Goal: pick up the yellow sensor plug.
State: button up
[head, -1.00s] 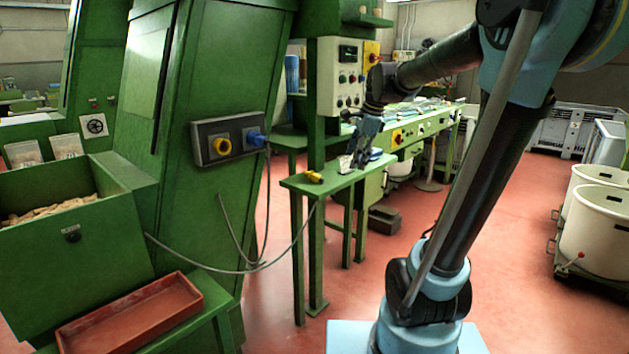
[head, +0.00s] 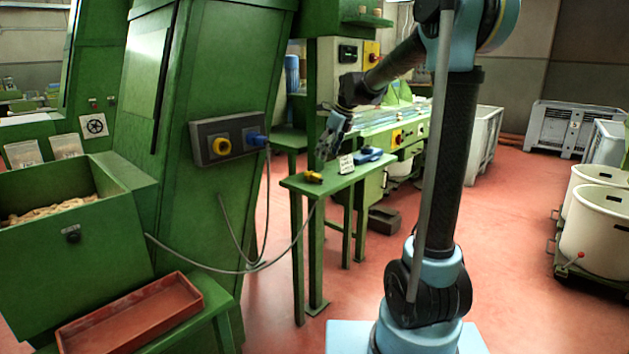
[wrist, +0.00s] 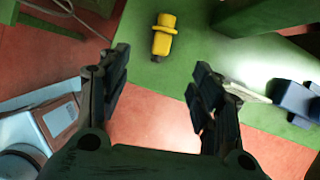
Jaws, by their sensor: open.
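The yellow sensor plug (head: 314,177) lies on the narrow green side table (head: 329,184), near its left end. In the wrist view the plug (wrist: 163,37) lies on the green top, with its dark end towards my gripper. My gripper (head: 323,157) hangs above the table, a little above and beside the plug in the head view. In the wrist view my gripper (wrist: 157,85) has its two dark fingers spread wide with nothing between them. The plug is beyond the fingertips, roughly in line with the gap.
A small white card (head: 346,164) and a blue object (head: 369,155) are on the same table, right of the plug. A panel (head: 228,139) with a yellow and a blue connector is on the green machine. A grey cable (head: 268,195) hangs left of the table.

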aim_at(317, 175)
jog(key=x, duration=1.1)
jog(key=shift+w+f, duration=0.1)
jog(key=c, duration=1.2)
